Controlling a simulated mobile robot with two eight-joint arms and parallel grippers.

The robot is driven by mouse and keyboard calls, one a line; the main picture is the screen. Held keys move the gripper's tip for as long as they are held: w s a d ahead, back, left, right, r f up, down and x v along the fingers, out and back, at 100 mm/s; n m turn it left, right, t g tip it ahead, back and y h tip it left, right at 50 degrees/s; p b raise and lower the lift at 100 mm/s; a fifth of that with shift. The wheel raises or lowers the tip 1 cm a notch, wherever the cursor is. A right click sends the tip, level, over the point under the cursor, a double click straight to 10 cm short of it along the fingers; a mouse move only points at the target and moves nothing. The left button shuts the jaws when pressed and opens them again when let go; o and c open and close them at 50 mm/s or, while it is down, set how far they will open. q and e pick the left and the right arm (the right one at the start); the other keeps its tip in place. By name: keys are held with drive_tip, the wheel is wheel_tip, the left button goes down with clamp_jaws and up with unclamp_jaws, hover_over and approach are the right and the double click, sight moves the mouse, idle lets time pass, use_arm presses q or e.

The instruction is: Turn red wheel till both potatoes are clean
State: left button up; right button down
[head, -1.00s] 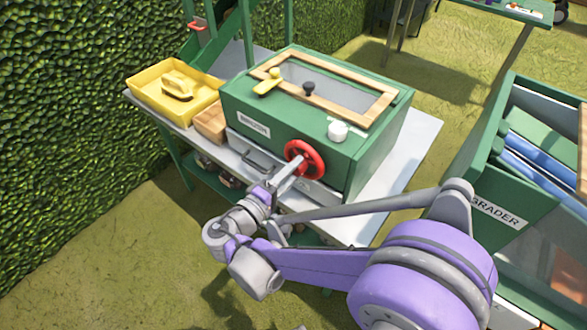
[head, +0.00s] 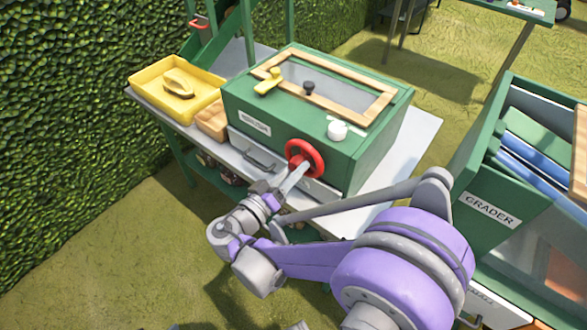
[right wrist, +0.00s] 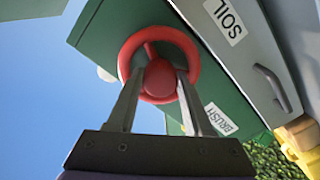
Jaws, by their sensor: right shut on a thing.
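The red wheel (head: 305,159) is on the front of the green washer box (head: 350,163). My right gripper (head: 297,168) reaches it from the front. In the right wrist view, the fingers (right wrist: 160,88) are on either side of the wheel's red hub (right wrist: 160,78), shut on it, with the red rim (right wrist: 192,52) around them. My left gripper is not in view.
A yellow tray (head: 140,84) holding a brush (head: 178,84) and a wooden box (head: 212,121) are left of the washer. A drawer (head: 262,158) is below. The grader (head: 490,208) is at the right.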

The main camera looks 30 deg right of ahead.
drive_tip(key=shift+m, duration=0.5)
drive_tip(key=shift+c, duration=1.5)
unclamp_jaws()
drive_tip(key=v, duration=1)
drive_tip(key=shift+s+a, duration=0.15)
drive_tip(key=shift+a, duration=0.25)
